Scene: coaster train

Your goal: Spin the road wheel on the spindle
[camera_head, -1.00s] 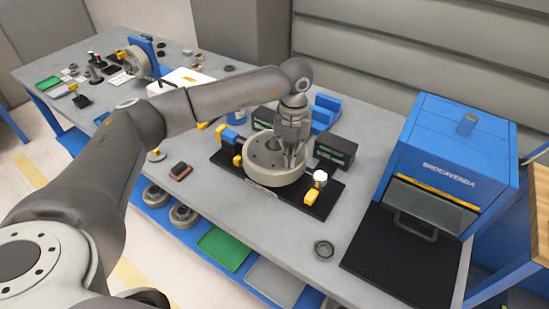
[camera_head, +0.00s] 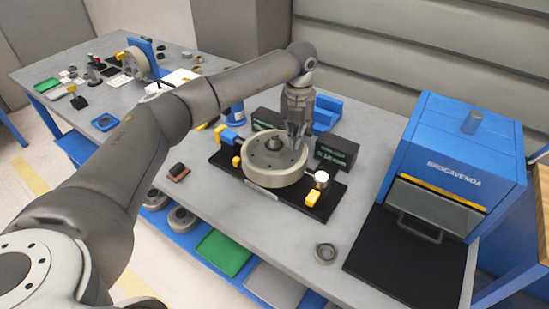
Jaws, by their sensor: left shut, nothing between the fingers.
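The road wheel (camera_head: 268,175) is a pale beige-grey disc lying flat on a black fixture plate (camera_head: 222,157) on the grey bench. The dark spindle (camera_head: 273,145) shows at its centre. My left gripper (camera_head: 297,142) points down over the wheel's far right edge, shut with nothing held. Whether its fingertips touch the wheel I cannot tell. A white round-tipped probe (camera_head: 321,178) stands at the wheel's right side. My right gripper is not in view.
Two black display boxes (camera_head: 337,152) stand behind the wheel. A blue oven-like machine (camera_head: 450,150) with a black mat stands at the right. A metal ring (camera_head: 326,253) lies near the bench's front edge.

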